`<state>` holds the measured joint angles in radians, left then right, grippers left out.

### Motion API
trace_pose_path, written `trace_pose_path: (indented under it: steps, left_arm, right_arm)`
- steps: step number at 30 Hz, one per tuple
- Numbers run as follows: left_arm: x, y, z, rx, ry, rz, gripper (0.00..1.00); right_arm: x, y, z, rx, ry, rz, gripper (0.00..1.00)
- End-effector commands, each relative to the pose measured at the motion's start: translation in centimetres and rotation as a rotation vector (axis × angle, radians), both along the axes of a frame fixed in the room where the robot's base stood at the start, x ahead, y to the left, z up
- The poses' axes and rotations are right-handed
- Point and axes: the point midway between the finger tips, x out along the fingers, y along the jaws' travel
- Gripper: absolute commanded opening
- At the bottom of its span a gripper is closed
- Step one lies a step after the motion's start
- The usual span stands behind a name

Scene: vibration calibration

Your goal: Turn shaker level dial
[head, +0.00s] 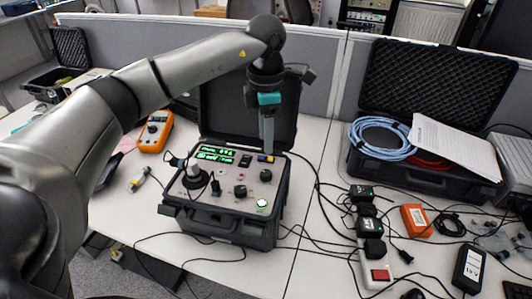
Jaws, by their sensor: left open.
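The portable shaker (226,226) is a dark case with its lid open, standing on the white table in the middle. Its light panel carries a lit green display (215,153), a round black shaker mount (194,175) at the left and several black knobs. One black knob (240,191) sits near the front middle, another (266,175) at the right. I cannot read which is the level dial. My left gripper (267,148) points down over the panel's back right part, open, with nothing seen between its fingers. Its fingers overlap in this view. My right gripper is not in view.
An orange multimeter (155,132) lies left of the shaker. At the right stand an open black case (425,90) with a blue cable coil (381,137) and papers (457,148), a power strip (376,268) and an orange box (416,220). Cables cross the table. A grey partition stands behind.

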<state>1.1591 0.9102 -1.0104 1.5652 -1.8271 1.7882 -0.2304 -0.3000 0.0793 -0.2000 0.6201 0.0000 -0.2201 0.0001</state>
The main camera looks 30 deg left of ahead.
Motion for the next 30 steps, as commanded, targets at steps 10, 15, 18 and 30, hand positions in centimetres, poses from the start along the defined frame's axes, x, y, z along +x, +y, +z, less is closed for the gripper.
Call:
trace_pose_path:
  steps: [10,15,18,30]
  left_arm:
    - [0.0,0.0,4.7,0.0,-0.001,0.001,0.49]
    - [0.0,0.0,5.0,0.0,0.0,0.001,0.49]
    - [0.0,0.0,5.0,0.0,0.0,0.001,0.49]
    - [0.0,0.0,4.9,0.0,0.0,0.001,0.49]
  right_arm:
    - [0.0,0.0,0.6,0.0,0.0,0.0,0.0]
    - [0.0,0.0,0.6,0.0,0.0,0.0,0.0]
    - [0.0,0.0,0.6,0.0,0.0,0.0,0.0]
    - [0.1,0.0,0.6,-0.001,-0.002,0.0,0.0]
